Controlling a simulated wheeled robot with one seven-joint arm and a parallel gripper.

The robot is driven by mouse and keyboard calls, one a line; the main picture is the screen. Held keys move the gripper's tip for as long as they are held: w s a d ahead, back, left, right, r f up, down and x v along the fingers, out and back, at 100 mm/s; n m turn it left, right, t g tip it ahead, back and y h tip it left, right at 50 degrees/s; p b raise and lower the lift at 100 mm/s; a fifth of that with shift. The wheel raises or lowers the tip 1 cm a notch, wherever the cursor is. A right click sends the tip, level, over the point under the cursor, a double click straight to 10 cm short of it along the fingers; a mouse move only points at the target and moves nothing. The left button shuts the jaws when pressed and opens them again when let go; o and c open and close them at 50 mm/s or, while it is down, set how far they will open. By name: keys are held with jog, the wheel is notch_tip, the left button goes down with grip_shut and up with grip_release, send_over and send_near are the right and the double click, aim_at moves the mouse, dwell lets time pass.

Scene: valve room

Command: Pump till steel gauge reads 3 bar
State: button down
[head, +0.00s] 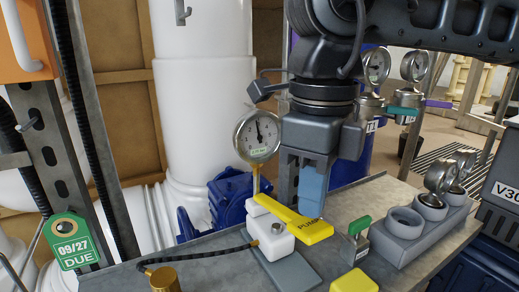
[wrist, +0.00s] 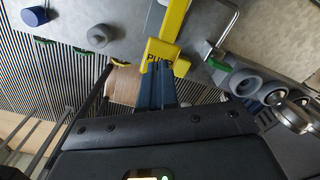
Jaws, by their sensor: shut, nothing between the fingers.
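The steel gauge (head: 257,135) with a white dial stands upright behind the pump. Its dark needle points about straight up; the scale is too small to read. The yellow pump lever (head: 290,217), marked PUMP, slopes across the white pump block (head: 270,238). My gripper (head: 311,205) is shut and empty, pointing down at the lever's free end. In the wrist view, my gripper's fingertips (wrist: 157,80) meet the marked end of the lever (wrist: 165,55). I cannot tell whether they touch it or hover just above.
A grey rack (head: 420,235) with round sockets and gauges stands to the right. A green-topped padlock-like part (head: 357,240) and a yellow block (head: 354,282) are near the lever. Two gauges (head: 375,68) with coloured handles stand behind. A blue valve body (head: 232,197) is at left.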

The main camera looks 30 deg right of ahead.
jog(key=shift+f+b, duration=1.45)
jog(key=shift+b, duration=0.1)
jog(key=shift+r, duration=0.1)
jog(key=shift+r+p, duration=1.15)
jog(key=shift+r, duration=1.3)
jog(key=shift+r, duration=0.1)
notch_tip(320, 180, up, 5)
jog(key=shift+f+p, duration=0.1)
jog(key=shift+p, duration=1.1)
